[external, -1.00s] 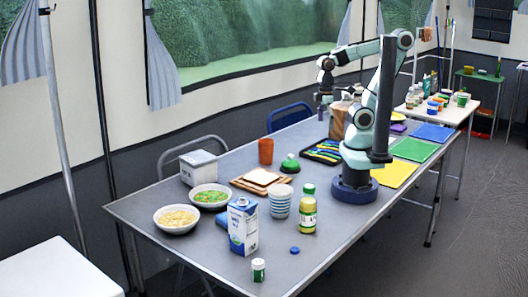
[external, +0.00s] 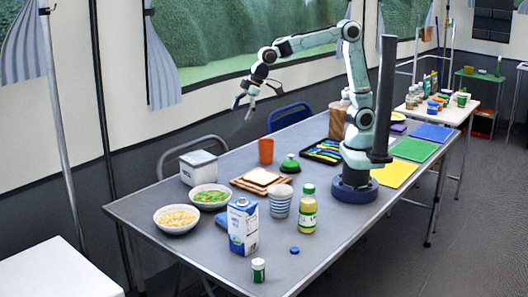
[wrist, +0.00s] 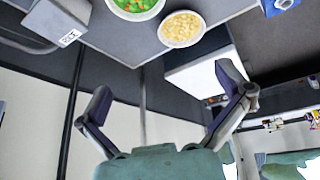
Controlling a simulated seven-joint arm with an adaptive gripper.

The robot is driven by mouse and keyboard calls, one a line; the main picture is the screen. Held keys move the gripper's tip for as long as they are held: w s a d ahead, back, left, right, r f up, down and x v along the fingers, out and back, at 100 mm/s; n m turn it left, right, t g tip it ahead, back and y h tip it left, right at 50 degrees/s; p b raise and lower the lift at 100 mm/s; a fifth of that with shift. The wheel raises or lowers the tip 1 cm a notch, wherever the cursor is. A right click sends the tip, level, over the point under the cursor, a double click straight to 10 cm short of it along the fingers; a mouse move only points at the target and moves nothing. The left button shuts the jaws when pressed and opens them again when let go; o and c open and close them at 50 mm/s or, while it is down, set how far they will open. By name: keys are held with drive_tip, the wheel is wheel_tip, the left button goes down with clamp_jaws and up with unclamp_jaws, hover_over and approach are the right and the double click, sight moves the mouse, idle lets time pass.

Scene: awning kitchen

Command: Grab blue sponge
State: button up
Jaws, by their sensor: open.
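A blue block (external: 223,219) that looks like the sponge lies on the grey table, mostly hidden behind the blue and white carton (external: 243,227) in the external view. My gripper (external: 247,107) is open and empty, high above the far left side of the table, well apart from the block. In the wrist view my gripper (wrist: 165,88) has its two fingers spread, with nothing between them. A blue and white thing (wrist: 283,4) shows at the top right edge there; I cannot tell whether it is the sponge or the carton.
A bowl of pale food (external: 176,219), a bowl of green and orange food (external: 210,197) and a white toaster-like box (external: 198,168) stand near the block. A striped cup (external: 281,201), a bottle (external: 307,210) and bread on boards (external: 262,177) are close by.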

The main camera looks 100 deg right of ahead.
drive_tip(key=w+a+f+n, duration=0.1)
drive_tip(key=w+a+f, duration=0.4)
drive_tip(key=w+f, duration=0.3)
drive_tip(key=n+g, duration=0.1)
drive_tip(key=g, duration=0.3)
hover_over(228, 217)
drive_tip(key=f, duration=1.6)
drive_tip(key=shift+s+d, duration=0.3)
drive_tip(key=shift+h, duration=0.3)
drive_tip(key=f, duration=0.5)
drive_tip(key=shift+w+a, duration=0.2)
drive_tip(key=shift+w, duration=0.1)
drive_tip(key=shift+w+f, duration=0.1)
drive_tip(key=shift+f, duration=0.4)
drive_tip(key=c, duration=0.7)
